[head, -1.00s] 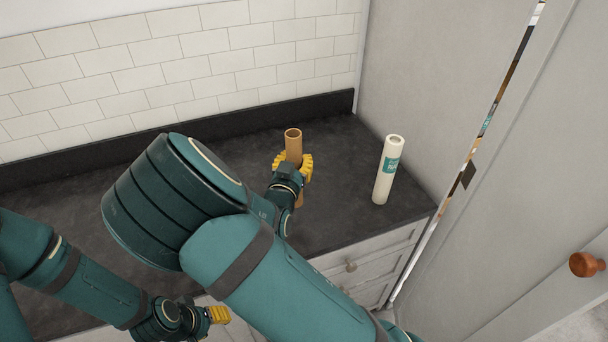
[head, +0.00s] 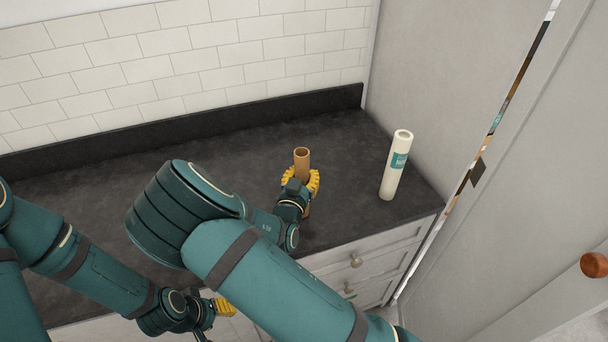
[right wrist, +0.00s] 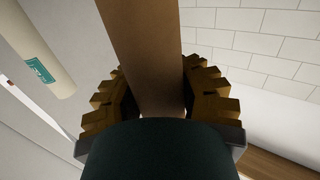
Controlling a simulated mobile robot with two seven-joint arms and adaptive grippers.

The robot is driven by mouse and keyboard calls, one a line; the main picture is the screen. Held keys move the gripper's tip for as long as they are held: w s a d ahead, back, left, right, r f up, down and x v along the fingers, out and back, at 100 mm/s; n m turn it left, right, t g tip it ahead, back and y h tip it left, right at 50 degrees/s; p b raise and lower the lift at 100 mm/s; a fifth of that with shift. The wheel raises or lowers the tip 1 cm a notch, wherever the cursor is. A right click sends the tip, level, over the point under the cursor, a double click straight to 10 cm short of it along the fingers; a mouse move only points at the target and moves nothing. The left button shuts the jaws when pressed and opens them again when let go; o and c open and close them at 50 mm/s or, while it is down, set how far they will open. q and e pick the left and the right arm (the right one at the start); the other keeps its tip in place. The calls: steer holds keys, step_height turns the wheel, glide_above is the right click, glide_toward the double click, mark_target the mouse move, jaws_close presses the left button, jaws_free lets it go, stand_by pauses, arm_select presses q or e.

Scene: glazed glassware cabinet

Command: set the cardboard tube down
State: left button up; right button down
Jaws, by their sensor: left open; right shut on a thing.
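The cardboard tube (head: 302,162) is brown and open at the top. It stands upright over the dark countertop in the head view, and it also fills the middle of the right wrist view (right wrist: 145,50). My right gripper (head: 303,183), with yellow fingers, is shut on the tube, one finger on each side. The tube's lower end is mostly hidden behind my gripper, so I cannot tell whether it touches the counter. My left gripper (head: 225,307) is low at the front, away from the tube, open and empty.
A white roll with a teal label (head: 396,165) stands upright on the countertop (head: 245,160), right of the tube. A grey cabinet side (head: 425,90) bounds the right, a tiled wall (head: 200,60) the back. Drawers (head: 360,262) lie below. Counter left of the tube is clear.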

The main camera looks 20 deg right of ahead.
steer(key=c, duration=0.7)
jaws_free()
steer(key=shift+c, duration=0.2)
steer(key=shift+r, duration=0.1)
steer(key=shift+a+r, duration=0.1)
steer(key=v, duration=1.2)
steer(key=shift+b, duration=0.4)
steer(key=shift+s, duration=0.1)
